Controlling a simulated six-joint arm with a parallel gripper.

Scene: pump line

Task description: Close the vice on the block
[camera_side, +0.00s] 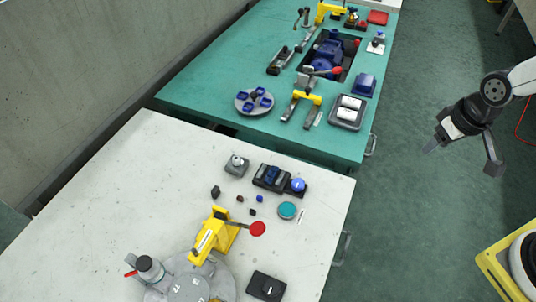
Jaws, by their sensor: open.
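A dark device (258,180) that looks like the vice sits near the back right of the white table. At this size I cannot tell how the jaws stand against the block. My gripper (462,159) is at the right, over the floor beyond the tables' right edges. Its two fingers are spread wide with nothing between them. It is well apart from the vice.
A yellow clamp (212,236) with a red handle knob (257,229) stands on the white table (95,205). A grey fixture (237,166), a teal disc (287,210) and small dark parts lie nearby. The green table (210,85) behind carries more clamps and fixtures.

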